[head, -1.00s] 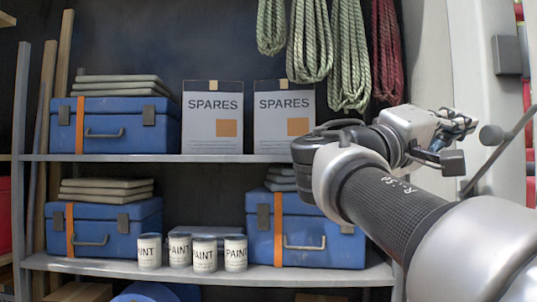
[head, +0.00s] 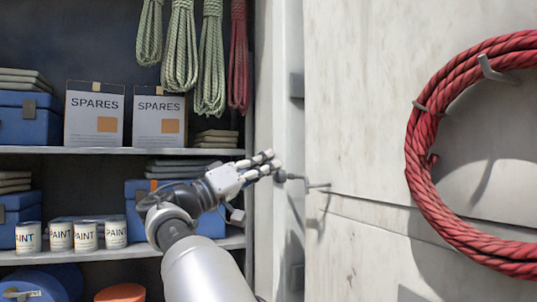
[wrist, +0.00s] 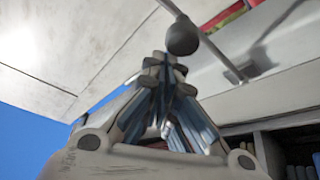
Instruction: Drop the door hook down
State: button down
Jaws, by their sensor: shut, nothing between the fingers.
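The door hook (head: 303,183) is a thin grey bar with a dark round knob at its left end. It sits at the seam between the pale frame and the pale panel and looks roughly level in the head view. In the wrist view, the hook's bar (wrist: 212,48) runs from the knob down right to a small bracket. My gripper (head: 271,160) is shut and empty, close beside the knob in the head view. In the wrist view its fingertips (wrist: 164,62) are just below the knob; I cannot tell whether they touch.
A coiled red rope (head: 421,170) hangs on the panel to the right. Shelves with grey spares boxes (head: 94,125), blue cases and paint tins (head: 86,237) stand at the left. Green ropes (head: 180,50) hang above. A dark block (head: 297,85) is on the frame above the hook.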

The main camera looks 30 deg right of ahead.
jog(key=shift+f, duration=0.5)
jog(key=shift+w+f, duration=0.1)
jog(key=shift+f, duration=0.05)
notch_tip(320, 180, up, 5)
jog(key=p, duration=0.2)
jog(key=w+v, duration=0.2)
jog(key=v, duration=0.8)
jog(key=shift+f+p, duration=0.3)
